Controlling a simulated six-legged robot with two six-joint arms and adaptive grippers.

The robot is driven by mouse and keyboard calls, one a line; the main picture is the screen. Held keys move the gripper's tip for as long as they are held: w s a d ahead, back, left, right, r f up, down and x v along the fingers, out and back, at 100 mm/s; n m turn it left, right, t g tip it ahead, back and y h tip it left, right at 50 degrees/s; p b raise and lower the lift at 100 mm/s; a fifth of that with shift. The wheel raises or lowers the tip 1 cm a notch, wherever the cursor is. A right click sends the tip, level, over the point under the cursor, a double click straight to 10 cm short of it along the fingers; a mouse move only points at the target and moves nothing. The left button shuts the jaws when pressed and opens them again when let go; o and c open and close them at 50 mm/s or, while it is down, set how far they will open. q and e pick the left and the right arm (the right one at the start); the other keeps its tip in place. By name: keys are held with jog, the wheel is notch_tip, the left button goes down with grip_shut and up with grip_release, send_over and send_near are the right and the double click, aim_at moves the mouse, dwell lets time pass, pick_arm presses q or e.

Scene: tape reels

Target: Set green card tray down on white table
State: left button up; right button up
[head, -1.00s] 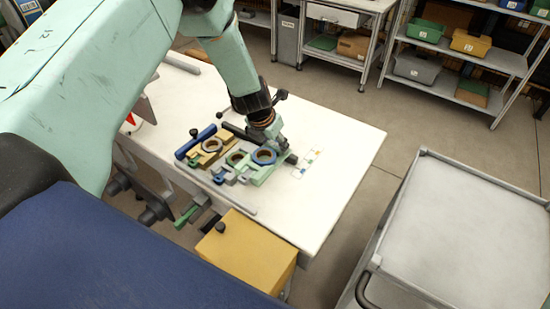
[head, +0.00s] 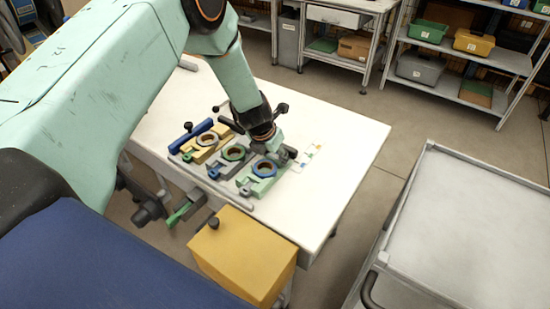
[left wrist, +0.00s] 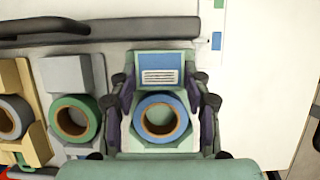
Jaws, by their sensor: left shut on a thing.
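The green card tray (head: 258,187) is a pale green block bearing a blue-rimmed tape reel (head: 265,168) and a card with a blue panel (left wrist: 159,72). It is at the right end of a row of trays on the white table (head: 335,180), close to table height; I cannot tell if it touches. My left gripper (left wrist: 160,118) is shut on the tray, with dark fingers along both its sides; in the head view the wrist comes down over its far end. My right gripper is not in view.
A grey tray with a green reel (head: 233,152) sits just left of the green tray, and a yellow tray (head: 196,150) further left. A grey bar lies along their front. A yellow box (head: 243,255) stands at the table's front. The table's right side is clear.

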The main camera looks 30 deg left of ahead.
pick_arm(q)
jog(key=shift+s+a, duration=0.15)
jog(key=shift+a, duration=0.05)
jog(key=o, duration=0.9)
jog(key=shift+c, duration=0.2)
jog(key=o, duration=0.4)
jog(key=shift+d+f, duration=0.1)
jog(key=shift+d, duration=0.05)
jog(key=shift+r, duration=0.55)
jog(key=shift+p+v, duration=3.4)
jog(key=shift+v, duration=2.35)
